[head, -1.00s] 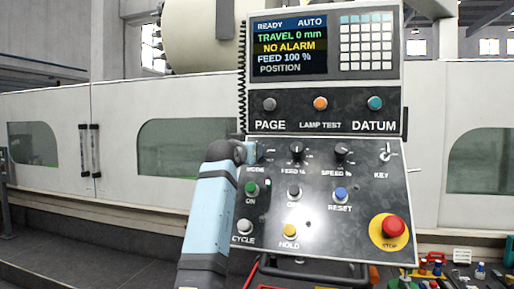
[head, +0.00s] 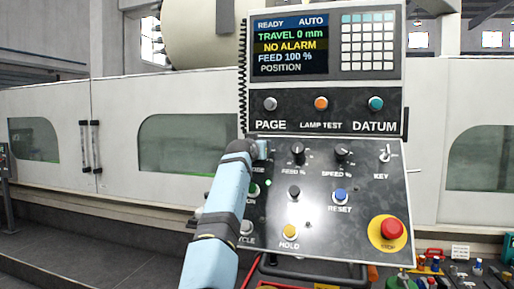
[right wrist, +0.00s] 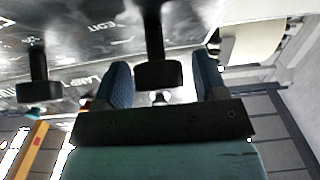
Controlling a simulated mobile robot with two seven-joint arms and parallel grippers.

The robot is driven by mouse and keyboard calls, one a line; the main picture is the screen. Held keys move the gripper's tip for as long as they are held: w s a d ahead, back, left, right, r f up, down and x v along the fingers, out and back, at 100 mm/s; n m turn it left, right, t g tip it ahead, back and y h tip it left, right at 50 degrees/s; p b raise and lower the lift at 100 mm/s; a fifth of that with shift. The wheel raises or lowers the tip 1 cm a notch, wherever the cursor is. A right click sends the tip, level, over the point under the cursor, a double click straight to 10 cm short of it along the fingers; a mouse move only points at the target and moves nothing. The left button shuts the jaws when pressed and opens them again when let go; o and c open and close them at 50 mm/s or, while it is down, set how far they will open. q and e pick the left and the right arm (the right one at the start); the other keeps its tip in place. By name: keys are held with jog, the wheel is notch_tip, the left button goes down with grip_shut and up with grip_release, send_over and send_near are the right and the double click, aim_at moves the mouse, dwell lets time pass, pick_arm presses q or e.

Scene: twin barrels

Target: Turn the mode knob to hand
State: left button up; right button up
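The control panel (head: 310,215) faces me, and its screen (head: 290,45) reads READY and AUTO. My right arm crosses the panel's left side, with my right gripper (head: 262,149) at the mode knob's place in the upper left corner. In the head view the arm hides the mode knob and part of its label. In the right wrist view a black knob (right wrist: 158,73) lies between the two blue fingers of my right gripper (right wrist: 162,88). The fingers stand apart, with a narrow gap visible on the knob's right. My left gripper is not in view.
The feed knob (head: 297,150) and speed knob (head: 343,152) sit to the right, with the key switch (head: 385,155) beyond. Push buttons and a red stop button (head: 391,229) are lower. A second black knob (right wrist: 38,88) shows left in the wrist view.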

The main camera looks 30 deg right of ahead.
jog(key=c, duration=0.7)
jog(key=shift+m+g, duration=0.3)
jog(key=shift+m, duration=0.1)
jog(key=m+g, duration=0.1)
jog(key=m, duration=0.1)
jog(key=m+g+h+b, duration=0.1)
jog(key=shift+f+m+h, duration=0.1)
jog(key=shift+m+h, duration=0.2)
jog(key=shift+m, duration=0.1)
jog(key=m+g, duration=0.2)
jog(key=shift+d+m, duration=0.1)
jog(key=shift+m, duration=0.2)
jog(key=m+g, duration=0.2)
jog(key=m, duration=0.1)
jog(key=shift+h, duration=0.3)
jog(key=shift+s+m+g+y+p, duration=0.1)
jog(key=shift+m+g+y+p, duration=0.1)
jog(key=shift+m+g+p, duration=0.75)
jog(key=shift+m+g+y+p, duration=0.25)
jog(key=shift+m+g, duration=0.2)
jog(key=shift+m, duration=1.1)
